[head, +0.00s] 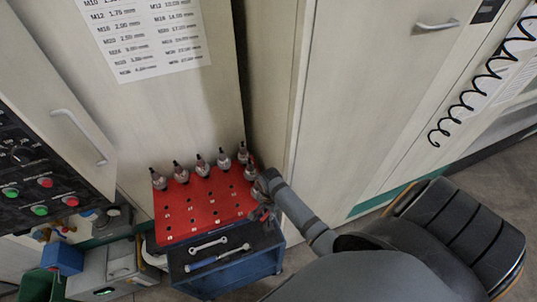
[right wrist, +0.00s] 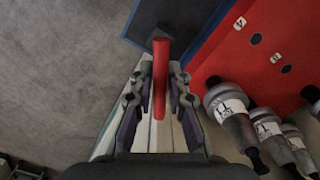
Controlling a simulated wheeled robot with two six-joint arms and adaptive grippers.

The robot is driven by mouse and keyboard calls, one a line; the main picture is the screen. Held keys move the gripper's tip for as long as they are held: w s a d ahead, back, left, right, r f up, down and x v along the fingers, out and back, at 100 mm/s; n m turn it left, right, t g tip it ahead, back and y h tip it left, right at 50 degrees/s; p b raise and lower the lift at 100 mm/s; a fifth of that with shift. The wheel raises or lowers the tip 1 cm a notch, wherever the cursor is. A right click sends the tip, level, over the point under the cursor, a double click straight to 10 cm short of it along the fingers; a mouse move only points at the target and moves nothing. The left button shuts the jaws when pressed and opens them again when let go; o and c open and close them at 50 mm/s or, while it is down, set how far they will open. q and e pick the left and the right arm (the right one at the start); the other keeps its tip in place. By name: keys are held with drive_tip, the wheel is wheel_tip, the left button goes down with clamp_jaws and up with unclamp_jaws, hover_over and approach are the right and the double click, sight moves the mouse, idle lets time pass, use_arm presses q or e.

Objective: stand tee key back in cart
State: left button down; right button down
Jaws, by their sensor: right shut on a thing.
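My right gripper (head: 263,190) is at the right edge of the cart's red top (head: 205,205). In the right wrist view, the gripper (right wrist: 160,78) is shut on the red tee key (right wrist: 161,55), of which a red bar shows between the fingers. The rest of the key is hidden or too small to make out. The cart's red top (right wrist: 275,25) has rows of small holes and lies to the right of the fingers in that view. My left gripper is not in view.
Several grey tool holders (head: 201,164) stand along the back of the red top. Two wrenches (head: 215,258) lie on the cart's dark front tray (head: 190,254). Beige cabinets stand close behind. Grey floor (right wrist: 60,60) is clear beside the cart.

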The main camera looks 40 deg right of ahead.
drive_tip(key=shift+f+b, duration=0.75)
drive_tip(key=shift+f, duration=0.6)
drive_tip(key=shift+f+b, duration=0.65)
drive_tip(key=shift+f, duration=1.05)
drive_tip(key=shift+p, duration=0.35)
drive_tip(key=shift+f, duration=0.15)
